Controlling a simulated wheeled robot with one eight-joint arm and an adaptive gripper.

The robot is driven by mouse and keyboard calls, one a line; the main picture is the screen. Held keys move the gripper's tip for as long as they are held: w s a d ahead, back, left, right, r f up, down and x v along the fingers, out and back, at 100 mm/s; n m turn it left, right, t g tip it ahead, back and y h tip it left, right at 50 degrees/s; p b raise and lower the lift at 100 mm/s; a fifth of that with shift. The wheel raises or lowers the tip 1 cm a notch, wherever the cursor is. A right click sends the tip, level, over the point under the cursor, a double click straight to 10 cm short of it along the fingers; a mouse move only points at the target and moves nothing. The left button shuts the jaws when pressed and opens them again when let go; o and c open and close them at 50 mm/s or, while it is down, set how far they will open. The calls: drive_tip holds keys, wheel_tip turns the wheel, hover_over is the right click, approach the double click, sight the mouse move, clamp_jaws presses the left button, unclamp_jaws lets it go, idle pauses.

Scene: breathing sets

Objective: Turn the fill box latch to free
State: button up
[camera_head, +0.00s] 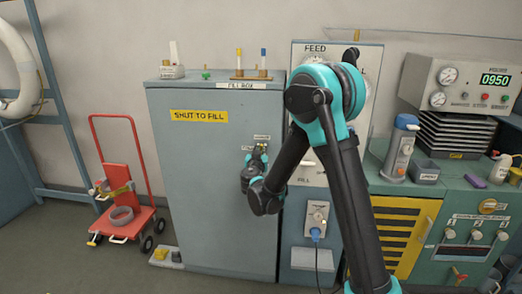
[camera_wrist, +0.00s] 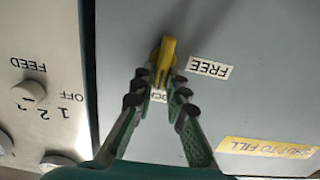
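The fill box (camera_head: 215,210) is a tall grey-blue cabinet with a yellow "SHUT TO FILL" label; its door looks shut. Its latch, a small yellow handle (camera_wrist: 166,52), stands out from the door in the wrist view. A "FREE" label (camera_wrist: 210,68) is to the right of the latch there. Another label (camera_wrist: 158,96), partly hidden, lies below it between my fingers. My gripper (camera_wrist: 161,80) is at the latch, with one fingertip on each side of its lower end. The fingers look part open, with small gaps to the latch. In the head view my gripper (camera_head: 259,152) partly hides the latch.
A feed panel (camera_wrist: 42,100) with a knob stands beside the fill box. A red hand trolley (camera_head: 122,170) is on the floor at left. Small racks (camera_head: 250,76) stand on the box top. A green bench (camera_head: 450,195) with instruments is at right.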

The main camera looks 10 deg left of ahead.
clamp_jaws()
drive_tip(key=shift+n, duration=0.4)
drive_tip(key=n, duration=0.5)
drive_tip(key=a+f+n, duration=0.1)
drive_tip(key=n, duration=1.1)
drive_tip(key=shift+a+f, duration=0.4)
drive_tip(key=o, duration=0.6)
unclamp_jaws()
drive_tip(key=shift+c, duration=0.2)
